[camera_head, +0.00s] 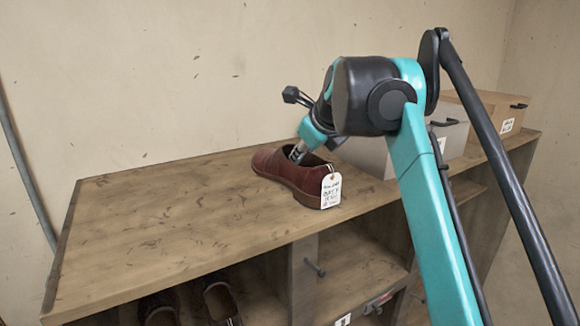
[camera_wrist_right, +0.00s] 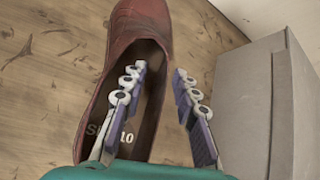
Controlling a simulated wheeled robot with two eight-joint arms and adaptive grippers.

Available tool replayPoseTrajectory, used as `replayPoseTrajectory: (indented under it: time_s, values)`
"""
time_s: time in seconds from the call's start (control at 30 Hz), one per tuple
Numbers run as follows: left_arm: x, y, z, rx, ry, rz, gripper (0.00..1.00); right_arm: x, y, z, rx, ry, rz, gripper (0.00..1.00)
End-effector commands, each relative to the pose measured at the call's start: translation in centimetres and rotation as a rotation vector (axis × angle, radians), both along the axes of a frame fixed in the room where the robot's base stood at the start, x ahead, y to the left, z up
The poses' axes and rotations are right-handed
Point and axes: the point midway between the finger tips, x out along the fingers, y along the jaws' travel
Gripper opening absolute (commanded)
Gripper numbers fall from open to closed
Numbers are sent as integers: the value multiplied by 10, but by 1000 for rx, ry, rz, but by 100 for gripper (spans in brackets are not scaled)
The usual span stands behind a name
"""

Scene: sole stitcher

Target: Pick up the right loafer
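A dark red-brown loafer (camera_head: 270,166) with a white tag (camera_head: 331,190) at its heel rests upright on the wooden cabinet top (camera_head: 150,222). In the right wrist view the loafer (camera_wrist_right: 143,24) points away, with "10" readable on its insole. My right gripper (camera_head: 297,152) is down at the shoe's opening. In the right wrist view my right gripper (camera_wrist_right: 159,74) is open, one finger inside the opening and the other outside the right side wall. A gap shows between the fingers; contact with the wall cannot be told. My left gripper is not in view.
A grey box (camera_wrist_right: 265,108) stands close to the right of the shoe, with a tan box (camera_head: 503,108) beyond it. A pair of dark shoes (camera_head: 221,300) sits in a lower compartment. The cabinet top left of the loafer is clear. A wall (camera_head: 150,80) rises behind.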

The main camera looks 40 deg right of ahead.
Motion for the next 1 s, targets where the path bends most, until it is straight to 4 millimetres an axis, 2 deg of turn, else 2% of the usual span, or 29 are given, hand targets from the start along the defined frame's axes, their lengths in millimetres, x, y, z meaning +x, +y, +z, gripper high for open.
replayPoseTrajectory:
  time_s: [0.2,0.47,0.5,0.6,1.0]
  values:
    - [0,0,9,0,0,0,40,20,-8,-17,-1,0,2,29]
    - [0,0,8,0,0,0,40,22,-9,-21,-1,-1,1,29]
    - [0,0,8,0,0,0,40,22,-9,-21,-1,-1,1,24]
    - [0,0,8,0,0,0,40,22,-9,-21,-1,-1,1,0]
    - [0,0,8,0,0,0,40,22,-9,-19,-1,-2,1,0]
